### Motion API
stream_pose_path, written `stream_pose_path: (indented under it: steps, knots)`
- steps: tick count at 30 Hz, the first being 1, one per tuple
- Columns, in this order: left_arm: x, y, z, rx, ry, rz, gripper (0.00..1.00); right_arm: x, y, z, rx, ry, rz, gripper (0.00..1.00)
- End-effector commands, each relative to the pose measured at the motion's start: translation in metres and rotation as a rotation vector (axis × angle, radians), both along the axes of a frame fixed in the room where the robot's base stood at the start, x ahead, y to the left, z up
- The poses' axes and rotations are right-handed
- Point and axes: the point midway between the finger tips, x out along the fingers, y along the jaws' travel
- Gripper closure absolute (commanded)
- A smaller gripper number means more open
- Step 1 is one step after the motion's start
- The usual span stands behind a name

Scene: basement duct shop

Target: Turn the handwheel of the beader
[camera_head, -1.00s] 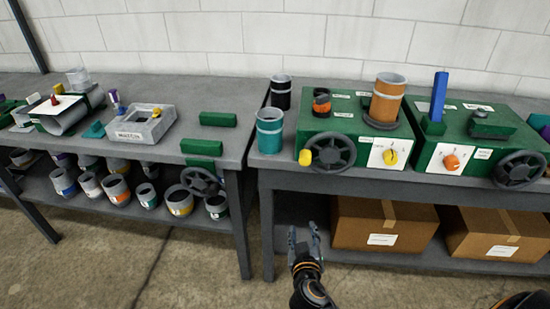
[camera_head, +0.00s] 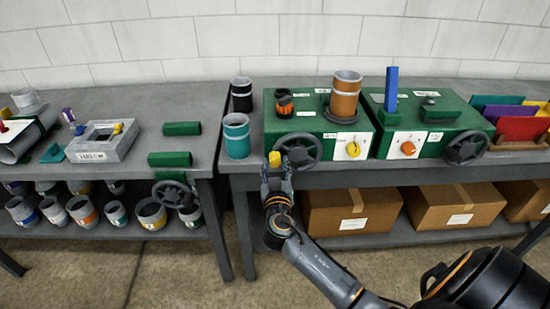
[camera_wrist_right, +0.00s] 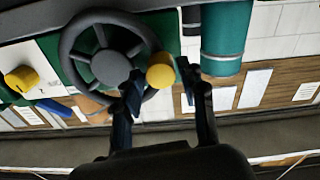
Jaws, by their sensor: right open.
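A green machine (camera_head: 342,133) stands on the right bench, with a dark spoked handwheel (camera_head: 313,150) on its front and a yellow knob (camera_head: 274,159) at the wheel's left rim. A second green machine to its right has its own dark handwheel (camera_head: 467,148). I cannot read which machine is labelled the beader. My right gripper (camera_head: 276,170) is open at the yellow knob. In the right wrist view, the knob (camera_wrist_right: 160,72) shows between the two spread fingertips (camera_wrist_right: 161,82), with the handwheel (camera_wrist_right: 85,48) beside it. I cannot tell whether a finger touches the knob. My left gripper is out of view.
A teal can (camera_head: 237,138) stands just left of the machine, near the gripper. A yellow dial (camera_head: 352,148) sits right of the wheel. Cardboard boxes (camera_head: 352,212) fill the shelf below.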

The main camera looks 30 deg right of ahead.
Motion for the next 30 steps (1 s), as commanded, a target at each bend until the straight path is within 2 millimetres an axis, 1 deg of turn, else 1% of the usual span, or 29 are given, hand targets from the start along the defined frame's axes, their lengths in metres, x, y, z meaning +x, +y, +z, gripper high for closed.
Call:
stream_pose_path:
  steps: [3, 6, 15, 16, 17, 18, 20, 21, 22, 30]
  knots:
    - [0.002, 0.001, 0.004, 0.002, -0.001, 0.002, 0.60, 0.011, -0.006, 0.001, -0.001, 0.001, 0.002, 0.59]
    - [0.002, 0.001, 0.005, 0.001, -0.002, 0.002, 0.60, 0.015, -0.009, 0.000, 0.000, 0.002, 0.002, 0.59]
    - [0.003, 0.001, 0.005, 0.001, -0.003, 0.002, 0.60, 0.017, -0.010, -0.001, 0.001, 0.001, 0.002, 0.59]
    - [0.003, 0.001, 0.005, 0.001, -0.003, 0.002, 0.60, 0.017, -0.010, -0.001, 0.001, 0.001, 0.002, 0.63]
    - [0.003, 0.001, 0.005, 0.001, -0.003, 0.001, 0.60, 0.017, -0.010, -0.001, 0.001, 0.001, 0.002, 0.69]
    - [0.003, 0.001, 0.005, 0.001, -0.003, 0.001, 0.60, 0.017, -0.010, -0.001, 0.001, 0.001, 0.002, 0.77]
    - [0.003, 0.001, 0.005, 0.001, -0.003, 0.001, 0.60, 0.017, -0.010, -0.001, 0.001, 0.001, 0.002, 0.90]
    - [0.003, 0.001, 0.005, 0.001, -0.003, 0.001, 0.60, 0.017, -0.010, -0.001, 0.001, 0.001, 0.002, 0.98]
    - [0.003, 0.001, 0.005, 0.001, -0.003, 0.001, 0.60, 0.017, -0.010, -0.001, 0.001, 0.001, 0.002, 1.00]
    - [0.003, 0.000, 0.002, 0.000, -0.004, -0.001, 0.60, 0.018, -0.011, -0.001, 0.007, -0.003, 0.001, 1.00]
